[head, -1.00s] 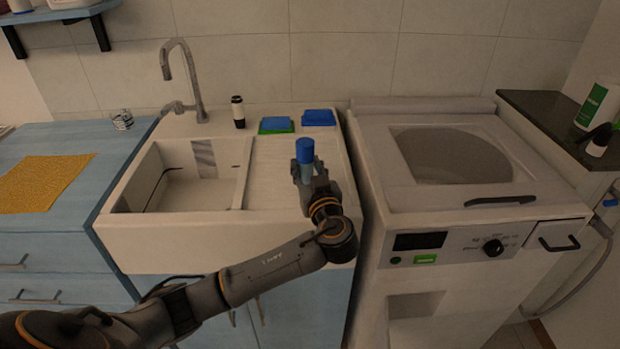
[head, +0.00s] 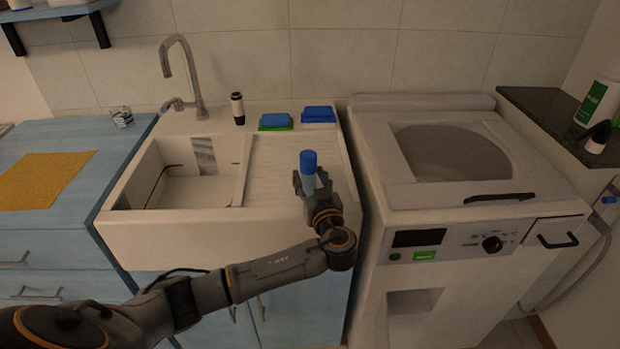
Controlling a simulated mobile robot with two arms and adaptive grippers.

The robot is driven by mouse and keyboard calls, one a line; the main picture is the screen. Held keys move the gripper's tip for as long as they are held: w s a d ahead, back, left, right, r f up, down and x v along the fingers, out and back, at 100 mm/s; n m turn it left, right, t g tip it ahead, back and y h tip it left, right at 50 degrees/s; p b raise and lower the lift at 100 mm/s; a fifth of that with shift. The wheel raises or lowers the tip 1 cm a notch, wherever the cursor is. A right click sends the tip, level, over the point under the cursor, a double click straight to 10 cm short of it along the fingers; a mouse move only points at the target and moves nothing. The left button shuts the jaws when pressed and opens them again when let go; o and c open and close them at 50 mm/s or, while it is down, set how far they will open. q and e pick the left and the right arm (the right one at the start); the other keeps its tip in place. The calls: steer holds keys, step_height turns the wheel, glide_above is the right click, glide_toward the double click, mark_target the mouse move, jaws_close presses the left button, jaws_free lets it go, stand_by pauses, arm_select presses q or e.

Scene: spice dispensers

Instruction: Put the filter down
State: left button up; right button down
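The filter (head: 308,162) is a small upright cylinder with a blue top and a pale lower part. It is at the front of the sink's ribbed drainboard (head: 280,185). My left gripper (head: 311,180) is around its lower part, with one finger on each side. The fingers look spread, with the pale body showing between them. They hide the filter's base, so I cannot see clearly whether it touches the drainboard. My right gripper is not in view.
A sink basin (head: 185,188) with a tall tap (head: 190,75) lies left of the drainboard. A washing machine (head: 370,165) stands close on the right.

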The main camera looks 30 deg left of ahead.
arm_select(q)
steer(key=shift+o, duration=0.2)
steer(key=shift+r, duration=0.1)
steer(key=shift+r+p, duration=0.2)
steer(key=shift+p, duration=0.1)
steer(key=b+v, duration=0.2)
steer(key=v, duration=1)
steer(key=shift+b, duration=0.3)
steer(key=shift+f, duration=0.1)
